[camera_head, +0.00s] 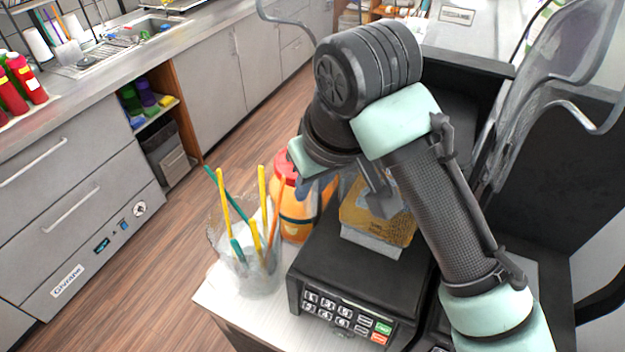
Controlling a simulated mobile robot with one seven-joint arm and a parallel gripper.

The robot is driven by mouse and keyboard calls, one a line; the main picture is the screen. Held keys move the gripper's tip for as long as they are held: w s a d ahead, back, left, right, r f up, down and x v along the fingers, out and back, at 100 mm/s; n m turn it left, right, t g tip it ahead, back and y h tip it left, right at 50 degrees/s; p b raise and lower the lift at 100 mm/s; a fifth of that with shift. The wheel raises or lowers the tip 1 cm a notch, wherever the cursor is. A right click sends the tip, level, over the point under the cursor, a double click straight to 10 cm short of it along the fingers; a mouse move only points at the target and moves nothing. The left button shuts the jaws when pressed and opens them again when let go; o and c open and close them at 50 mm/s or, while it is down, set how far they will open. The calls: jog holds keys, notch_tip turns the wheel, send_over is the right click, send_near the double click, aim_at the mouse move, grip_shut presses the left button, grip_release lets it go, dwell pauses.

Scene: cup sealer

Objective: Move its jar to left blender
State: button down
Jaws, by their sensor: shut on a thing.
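The jar (372,228) is a squarish clear container with amber-brown contents. It is over the black base of the left blender (330,262), behind the keypad. I cannot tell whether it is fully seated or slightly above the base. My gripper (378,204) reaches down to the jar from above and is shut on it. My arm hides the jar's right side and upper part, and the exact grip is hard to see. The left blender's clear cover seems raised, at upper right (548,50), though which blender it belongs to is unclear.
A clear cup of coloured sticks (245,250) stands left of the blender on the white counter (240,310). An orange bottle with a red lid (293,205) stands close behind it. Another black unit (545,275) is at right, partly behind my arm.

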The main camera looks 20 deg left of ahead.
dwell(0.8)
jog(key=c, duration=0.7)
grip_release()
jog(key=shift+s, duration=0.1)
jog(key=shift+o, duration=0.2)
jog(key=shift+f, duration=0.2)
jog(key=b+v, duration=0.2)
jog(key=v, duration=1.1)
jog(key=shift+r, duration=0.2)
